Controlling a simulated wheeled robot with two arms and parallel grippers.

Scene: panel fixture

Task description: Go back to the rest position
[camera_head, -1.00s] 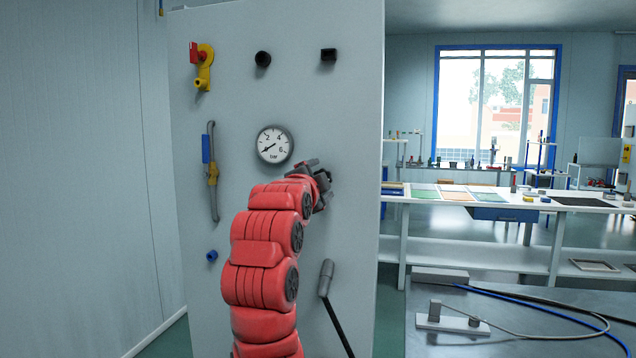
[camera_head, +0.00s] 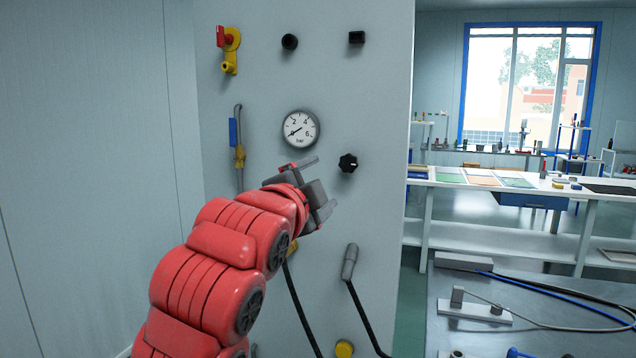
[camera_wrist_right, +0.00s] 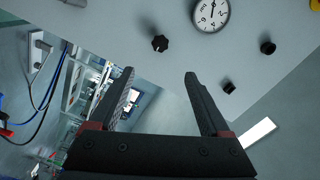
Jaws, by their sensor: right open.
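My right gripper (camera_head: 322,186) is open and empty in front of the grey panel (camera_head: 375,220), below the pressure gauge (camera_head: 300,129). It is left of and below the black star knob (camera_head: 348,162) and apart from it. In the right wrist view the two jaws (camera_wrist_right: 160,76) stand wide apart with nothing between them. The star knob (camera_wrist_right: 160,43) and the gauge (camera_wrist_right: 211,14) show beyond the jaws there. My left gripper is in neither view.
The panel also carries a red-yellow valve (camera_head: 230,50), a round black knob (camera_head: 290,42), a square black button (camera_head: 356,37) and a blue-handled lever (camera_head: 234,132). A grey handle with a black cable (camera_head: 350,262) hangs lower down. A metal table (camera_head: 560,300) stands right.

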